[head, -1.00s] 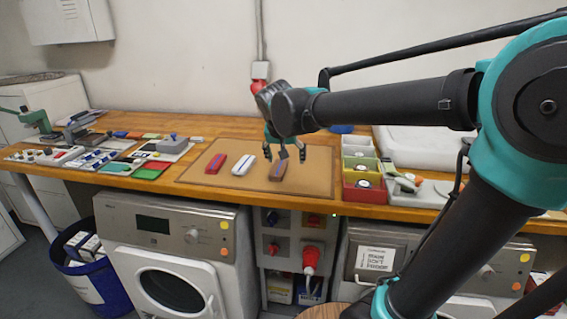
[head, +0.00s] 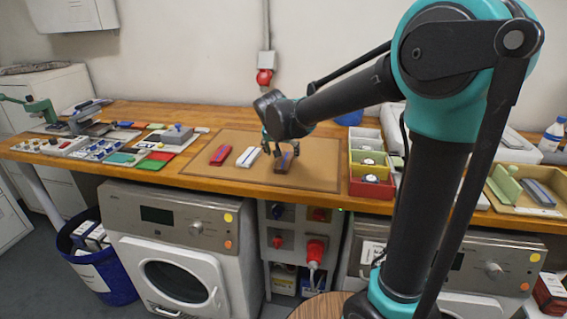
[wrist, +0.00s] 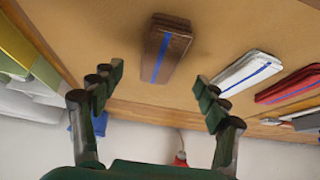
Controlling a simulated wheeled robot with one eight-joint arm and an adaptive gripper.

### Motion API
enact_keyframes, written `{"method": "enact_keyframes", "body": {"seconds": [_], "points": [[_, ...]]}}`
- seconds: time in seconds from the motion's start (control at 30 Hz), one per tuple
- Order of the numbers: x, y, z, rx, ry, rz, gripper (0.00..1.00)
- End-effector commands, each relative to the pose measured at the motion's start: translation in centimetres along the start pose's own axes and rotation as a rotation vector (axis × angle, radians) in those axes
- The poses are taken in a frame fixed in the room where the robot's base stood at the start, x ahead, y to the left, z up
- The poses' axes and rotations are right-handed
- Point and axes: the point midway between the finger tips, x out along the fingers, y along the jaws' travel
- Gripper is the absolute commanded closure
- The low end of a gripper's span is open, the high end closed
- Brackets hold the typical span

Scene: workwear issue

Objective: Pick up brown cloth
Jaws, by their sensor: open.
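The brown cloth (wrist: 166,52) is a folded, narrow block with a blue stripe, lying on the tan mat (head: 318,176). In the head view the brown cloth (head: 284,161) is partly hidden by my gripper (head: 280,150). In the wrist view my gripper (wrist: 158,92) is open, and the brown cloth lies beyond and between its two fingers, apart from both. No finger visibly touches it. A white cloth (head: 247,157) with a blue stripe and a red cloth (head: 220,155) lie to its left in the head view.
Trays and coloured swatches (head: 155,161) fill the bench's left part. A tray (head: 526,206) with a green item is at the far right. The mat's front strip is bare.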

Motion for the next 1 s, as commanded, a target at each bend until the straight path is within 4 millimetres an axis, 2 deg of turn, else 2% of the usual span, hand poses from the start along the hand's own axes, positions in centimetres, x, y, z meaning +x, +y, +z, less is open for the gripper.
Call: {"method": "enact_keyframes", "body": {"seconds": [0.17, 0.4, 0.5, 0.77, 1.0], "points": [[1.2, -0.1, -0.2, 0.000, 0.000, 0.001, 0.25], [4.3, -0.4, -0.5, 0.001, 0.001, 0.001, 0.25], [5.1, -0.3, -0.5, 0.000, 0.001, 0.000, 0.25], [5.4, -0.3, -0.4, -0.001, 0.001, 0.000, 0.25], [5.3, -0.3, -0.4, -0.001, 0.000, 0.000, 0.53]]}}
